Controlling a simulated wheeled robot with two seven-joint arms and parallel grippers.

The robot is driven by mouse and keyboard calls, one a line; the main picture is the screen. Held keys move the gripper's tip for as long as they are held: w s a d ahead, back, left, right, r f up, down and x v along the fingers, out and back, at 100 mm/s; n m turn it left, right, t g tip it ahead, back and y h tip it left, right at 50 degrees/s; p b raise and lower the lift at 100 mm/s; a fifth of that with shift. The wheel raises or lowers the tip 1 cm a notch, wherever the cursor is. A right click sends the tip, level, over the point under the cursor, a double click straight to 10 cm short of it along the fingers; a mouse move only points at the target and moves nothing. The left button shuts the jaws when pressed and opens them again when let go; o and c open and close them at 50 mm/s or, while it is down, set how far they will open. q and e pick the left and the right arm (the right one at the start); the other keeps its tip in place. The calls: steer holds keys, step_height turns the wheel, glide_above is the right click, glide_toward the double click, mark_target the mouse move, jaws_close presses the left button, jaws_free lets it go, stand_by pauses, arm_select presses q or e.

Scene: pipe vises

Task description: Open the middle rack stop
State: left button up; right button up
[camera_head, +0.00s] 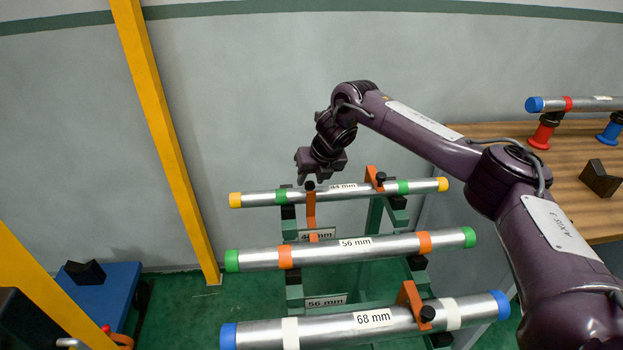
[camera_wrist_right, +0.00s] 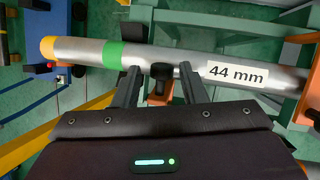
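The rack (camera_head: 365,288) carries three pipes: 44 mm (camera_head: 270,197) at the back, 56 mm (camera_head: 330,251) in the middle, 68 mm (camera_head: 325,328) in front. The middle stop (camera_head: 311,212) is an orange bar standing upright behind the 56 mm pipe, its black knob in front of the 44 mm pipe. My right gripper (camera_head: 320,180) is over the knob end. In the right wrist view my right gripper (camera_wrist_right: 160,78) is open, a finger either side of the stop (camera_wrist_right: 158,92) and its knob (camera_wrist_right: 161,71), apparently not gripping.
The back stop (camera_head: 374,178) and front stop (camera_head: 410,297) lie across their pipes. A wooden bench (camera_head: 575,170) with a pipe on red and blue supports is at right. A blue cart (camera_head: 105,290) and yellow post (camera_head: 165,130) are at left.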

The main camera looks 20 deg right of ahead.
steer(key=shift+o, duration=0.6)
steer(key=shift+s+f, duration=0.1)
steer(key=shift+f, duration=0.05)
steer(key=a+b+v, duration=0.1)
steer(key=v, duration=0.6)
steer(key=shift+d+r, duration=0.45)
steer(key=shift+d, duration=0.1)
steer(key=shift+s, duration=0.15)
